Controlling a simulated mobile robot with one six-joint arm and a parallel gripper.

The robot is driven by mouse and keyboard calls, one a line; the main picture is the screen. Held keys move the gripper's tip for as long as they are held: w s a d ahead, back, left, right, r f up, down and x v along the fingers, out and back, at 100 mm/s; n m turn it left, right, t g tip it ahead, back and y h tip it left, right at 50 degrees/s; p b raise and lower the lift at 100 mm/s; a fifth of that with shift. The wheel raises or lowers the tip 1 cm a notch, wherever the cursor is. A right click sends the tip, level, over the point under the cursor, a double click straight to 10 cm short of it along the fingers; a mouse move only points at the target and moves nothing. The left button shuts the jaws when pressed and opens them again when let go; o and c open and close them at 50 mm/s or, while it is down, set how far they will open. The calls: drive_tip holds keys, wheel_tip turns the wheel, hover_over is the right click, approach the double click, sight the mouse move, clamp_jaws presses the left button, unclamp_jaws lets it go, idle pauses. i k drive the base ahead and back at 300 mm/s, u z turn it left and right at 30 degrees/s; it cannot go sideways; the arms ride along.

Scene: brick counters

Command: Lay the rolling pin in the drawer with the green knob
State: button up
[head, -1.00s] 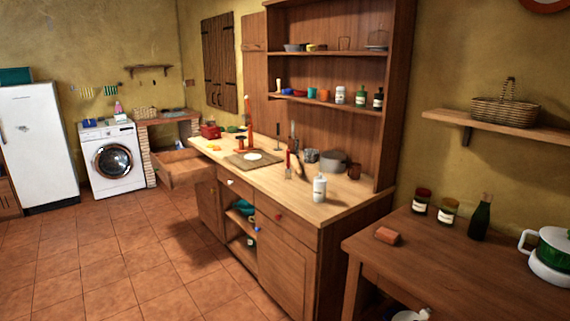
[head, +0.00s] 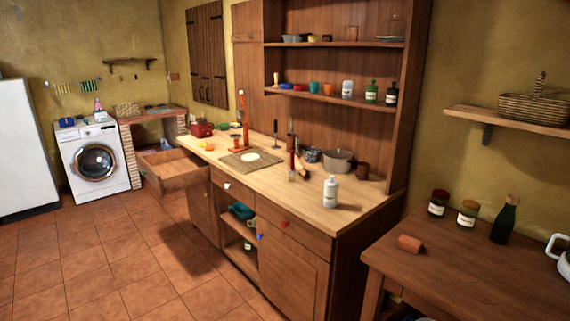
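A drawer (head: 172,185) stands pulled out at the far left end of the long wooden counter, and its inside looks empty. My gripper is not in view.
The counter (head: 315,212) also bears a board (head: 250,160), a white bottle (head: 330,191) and a grey pot (head: 338,160). A side table (head: 470,275) with jars stands at the right. The tiled floor (head: 120,265) is clear at the left.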

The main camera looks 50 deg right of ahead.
sight(167, 176)
drive_tip(key=u, duration=0.1)
drive_tip(key=i, duration=1.55)
drive_tip(key=z, duration=1)
drive_tip(key=i, duration=1)
drive_tip(key=z, duration=0.6)
